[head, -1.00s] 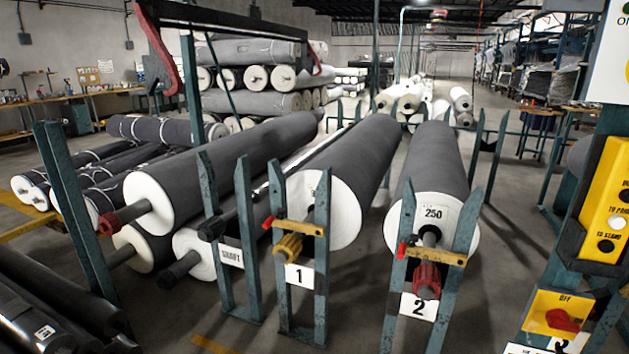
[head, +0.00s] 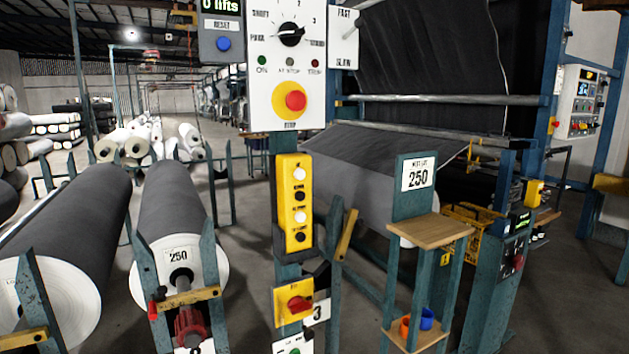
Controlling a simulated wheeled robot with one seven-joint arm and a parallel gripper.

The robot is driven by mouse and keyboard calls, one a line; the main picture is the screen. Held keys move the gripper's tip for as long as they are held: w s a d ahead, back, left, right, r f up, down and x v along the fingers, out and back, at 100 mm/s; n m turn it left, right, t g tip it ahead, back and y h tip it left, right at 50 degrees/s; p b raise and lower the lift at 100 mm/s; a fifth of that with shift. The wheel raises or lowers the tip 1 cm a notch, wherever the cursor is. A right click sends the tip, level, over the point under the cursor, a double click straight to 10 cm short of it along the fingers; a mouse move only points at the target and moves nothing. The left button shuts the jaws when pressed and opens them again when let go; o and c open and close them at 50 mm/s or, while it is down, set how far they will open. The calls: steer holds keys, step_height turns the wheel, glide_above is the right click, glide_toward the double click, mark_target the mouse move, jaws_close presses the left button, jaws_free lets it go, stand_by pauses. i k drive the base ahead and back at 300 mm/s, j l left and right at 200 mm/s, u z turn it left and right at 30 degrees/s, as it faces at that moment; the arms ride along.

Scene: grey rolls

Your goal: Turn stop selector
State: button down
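A white control panel (head: 262,75) stands on a post at the upper middle of the head view. Its black rotary selector knob (head: 291,35) sits inside a ring of labels, among them PARK, SHAFT, 2 and 3. The knob is too small for me to tell for certain which label it points to. Below it are small lamps marked ON, AT STOP and TRIP. Under those is a red stop button (head: 295,100) on a yellow disc. My gripper is not in view.
A yellow button box (head: 296,190) and a yellow switch box with a red handle (head: 299,304) hang lower on the post. Grey rolls (head: 172,208) lie left. A wooden-topped stand (head: 430,232) and a machine with dark cloth stand right. Floor behind the rolls looks open.

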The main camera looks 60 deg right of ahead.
mark_target(290, 34)
steer(key=z, duration=1.9)
steer(key=j+u, duration=0.3)
steer(key=i+j+u, duration=0.15)
steer(key=j+u, duration=0.2)
steer(key=i+j+u, duration=0.15)
steer(key=j+u, duration=0.15)
steer(key=j, duration=0.2)
steer(key=i+j+u, duration=0.15)
steer(key=j+u, duration=0.2)
